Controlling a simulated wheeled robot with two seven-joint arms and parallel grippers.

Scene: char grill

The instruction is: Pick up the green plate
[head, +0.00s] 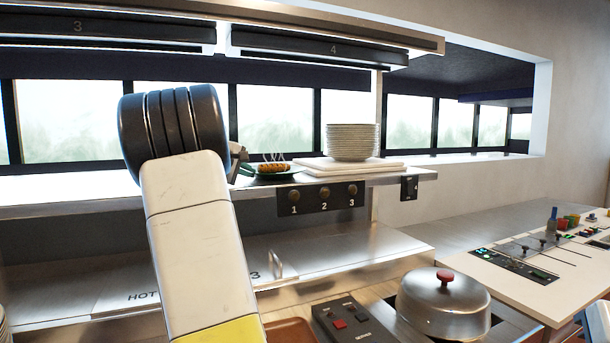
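The green plate (285,174) is on the raised steel shelf in the middle of the head view, with a browned piece of food (273,167) on it and steam above. My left arm reaches up from the bottom. Its gripper (238,162) is mostly hidden behind the dark wrist, and only a small grey part shows at the plate's left edge. I cannot tell whether the fingers touch the plate or are open or shut.
A stack of white plates (352,142) stands on a white board (378,165) right of the green plate. Numbered knobs (324,196) line the shelf front. Below are a domed steel lid (444,303) and a dark control box (350,322). Hoods (300,45) hang above.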

